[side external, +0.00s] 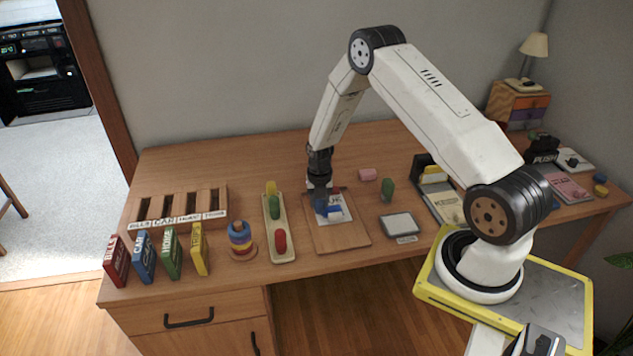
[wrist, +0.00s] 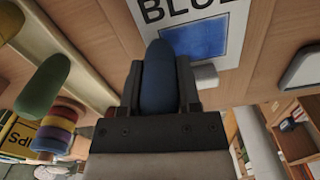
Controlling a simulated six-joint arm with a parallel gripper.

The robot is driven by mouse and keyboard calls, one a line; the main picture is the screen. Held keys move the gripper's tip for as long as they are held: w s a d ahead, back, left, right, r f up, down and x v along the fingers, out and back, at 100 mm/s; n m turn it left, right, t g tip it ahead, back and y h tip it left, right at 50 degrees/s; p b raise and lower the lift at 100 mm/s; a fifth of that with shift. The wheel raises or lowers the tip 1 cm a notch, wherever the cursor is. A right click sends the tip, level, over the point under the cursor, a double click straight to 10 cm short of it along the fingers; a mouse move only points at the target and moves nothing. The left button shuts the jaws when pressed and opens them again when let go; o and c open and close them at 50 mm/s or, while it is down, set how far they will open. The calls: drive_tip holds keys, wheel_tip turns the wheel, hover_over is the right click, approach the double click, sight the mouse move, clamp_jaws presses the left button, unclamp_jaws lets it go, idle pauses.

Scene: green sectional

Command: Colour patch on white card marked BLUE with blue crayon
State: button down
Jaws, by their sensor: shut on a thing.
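My gripper (side external: 320,190) is shut on the blue crayon (wrist: 158,78), whose rounded tip points at the card. The white card (wrist: 240,30) lies on a wooden board (side external: 338,239) and shows black letters, of which "BLUE" is partly cut off. A blue patch (wrist: 196,40) is on the card below the letters, just beyond the crayon tip in the wrist view. I cannot tell whether the tip touches it. In the side view the crayon (side external: 320,205) is over the card (side external: 345,204), and my gripper partly hides the card. A small white block (wrist: 205,76) is at the card's edge.
Left of the board is a wooden tray (side external: 288,257) with yellow, green and red pieces. A ring stack (side external: 240,238), labelled books (side external: 170,254) and a slotted rack (side external: 180,222) stand farther left. A grey-framed pad (side external: 400,225) and green piece (side external: 387,188) are right.

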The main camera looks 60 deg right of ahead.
drive_tip(key=shift+w+a+r, duration=0.15)
drive_tip(key=shift+w+a, duration=0.05)
drive_tip(key=shift+r, duration=3.85)
